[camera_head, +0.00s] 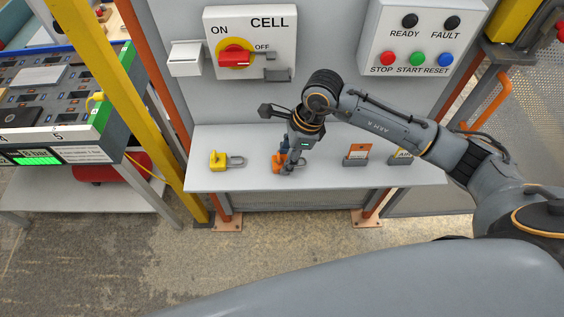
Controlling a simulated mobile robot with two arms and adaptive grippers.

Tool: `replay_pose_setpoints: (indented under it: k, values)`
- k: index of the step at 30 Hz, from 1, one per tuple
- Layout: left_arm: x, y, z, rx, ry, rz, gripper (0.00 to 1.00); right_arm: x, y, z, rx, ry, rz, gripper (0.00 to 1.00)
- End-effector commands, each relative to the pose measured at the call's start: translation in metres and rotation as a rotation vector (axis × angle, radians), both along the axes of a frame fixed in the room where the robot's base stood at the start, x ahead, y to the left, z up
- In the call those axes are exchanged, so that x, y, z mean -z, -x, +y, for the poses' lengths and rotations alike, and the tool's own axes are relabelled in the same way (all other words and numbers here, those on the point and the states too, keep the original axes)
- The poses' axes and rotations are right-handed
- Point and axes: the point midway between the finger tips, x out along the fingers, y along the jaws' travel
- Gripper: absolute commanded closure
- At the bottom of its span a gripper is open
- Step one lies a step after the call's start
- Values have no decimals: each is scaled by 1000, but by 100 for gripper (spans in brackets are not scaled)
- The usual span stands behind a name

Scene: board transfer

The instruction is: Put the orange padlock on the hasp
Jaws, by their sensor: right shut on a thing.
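An orange padlock (278,161) lies on the white shelf (330,182), partly hidden by my right gripper. My right gripper (286,168) points down over it and is shut on it, at shelf height. The hasp (276,74) is a grey piece beside the red rotary switch (236,58) on the CELL panel (281,38), above the shelf. The switch handle lies level, toward OFF. My left gripper is not in view.
A yellow padlock (217,160) lies on the shelf to the left. Two small tag holders (356,155) stand to the right. A white box (186,58) is on the wall left of the panel. A button box (420,40) is at the upper right.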

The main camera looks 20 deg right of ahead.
Motion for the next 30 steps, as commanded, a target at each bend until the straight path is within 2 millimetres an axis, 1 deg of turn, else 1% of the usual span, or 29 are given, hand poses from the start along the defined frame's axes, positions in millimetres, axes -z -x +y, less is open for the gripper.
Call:
replay_pose_setpoints:
  k: [21,24,30]
  values:
    - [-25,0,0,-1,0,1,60,-55,-1,0,0,0,-2,90]
    - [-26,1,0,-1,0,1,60,-60,0,0,0,0,-2,90]
    - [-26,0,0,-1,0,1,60,-60,0,0,0,0,0,91]
